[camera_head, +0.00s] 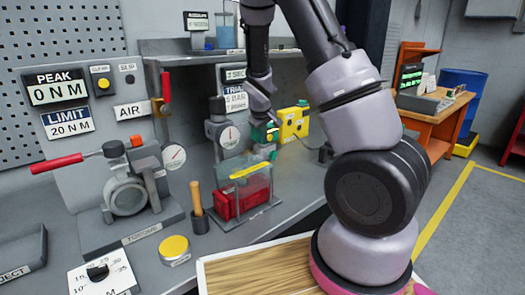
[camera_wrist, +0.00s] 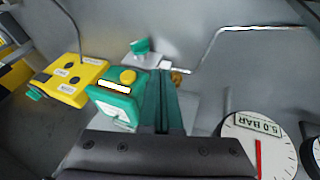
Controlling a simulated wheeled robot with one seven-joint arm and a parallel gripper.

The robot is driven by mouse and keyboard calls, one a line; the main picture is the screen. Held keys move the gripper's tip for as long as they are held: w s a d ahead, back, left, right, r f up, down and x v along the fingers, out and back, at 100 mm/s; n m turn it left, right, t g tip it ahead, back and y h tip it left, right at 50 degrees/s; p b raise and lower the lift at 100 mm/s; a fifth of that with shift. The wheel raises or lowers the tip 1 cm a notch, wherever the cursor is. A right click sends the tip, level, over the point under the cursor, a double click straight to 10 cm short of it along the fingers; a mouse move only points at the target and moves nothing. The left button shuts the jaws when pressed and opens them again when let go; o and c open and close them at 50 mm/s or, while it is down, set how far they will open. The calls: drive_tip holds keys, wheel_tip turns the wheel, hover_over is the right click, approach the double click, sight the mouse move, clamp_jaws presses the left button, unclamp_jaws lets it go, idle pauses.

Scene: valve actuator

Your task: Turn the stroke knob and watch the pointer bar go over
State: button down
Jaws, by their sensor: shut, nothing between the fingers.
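In the wrist view a teal actuator body (camera_wrist: 112,108) has a pale face, a round yellow knob (camera_wrist: 128,76) and a short pale-yellow bar (camera_wrist: 115,87) on top. In the head view it shows as a small teal part (camera_head: 263,134), partly hidden by my wrist. I cannot tell for certain which knob is the stroke knob. A yellow box (camera_wrist: 73,80) with labels and a teal side knob (camera_wrist: 35,95) stands left of it in the wrist view. My gripper (camera_wrist: 164,76) is shut and empty, close beside the actuator; contact cannot be told.
A gauge (camera_wrist: 258,145) marked 5.0 BAR, with a red needle, sits right of my gripper. In the head view a red container (camera_head: 240,198) and a wooden-handled tool (camera_head: 197,200) stand in front. The torque rig (camera_head: 128,195) is at left. The yellow box also shows behind.

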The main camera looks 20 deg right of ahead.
approach(272, 158)
drive_tip(key=f, duration=0.1)
drive_tip(key=a+f, duration=0.2)
drive_tip(key=shift+w+a+f, duration=0.2)
drive_tip(key=shift+w+f, duration=0.15)
drive_tip(key=shift+w+d+f, duration=0.25)
drive_tip(key=shift+d+f, duration=0.1)
drive_tip(key=shift+d, duration=0.2)
drive_tip(key=shift+w+d+f, duration=0.25)
drive_tip(key=shift+d+f, duration=0.05)
drive_tip(key=shift+d, duration=0.2)
drive_tip(key=shift+w+d+f, duration=0.25)
drive_tip(key=shift+d+f, duration=0.1)
drive_tip(key=shift+d, duration=0.2)
drive_tip(key=shift+f, duration=0.15)
drive_tip(key=shift+d+f+t+h, duration=0.15)
drive_tip(key=shift+t+h, duration=0.15)
drive_tip(key=shift+h, duration=0.2)
drive_tip(key=shift+f, duration=0.1)
drive_tip(key=shift+f+n+t+h, duration=0.1)
drive_tip(key=shift+n+t+h, duration=0.25)
drive_tip(key=shift+h, duration=0.45)
drive_tip(key=shift+f, duration=0.1)
drive_tip(key=shift+s+f, duration=0.2)
drive_tip(key=shift+f, duration=0.2)
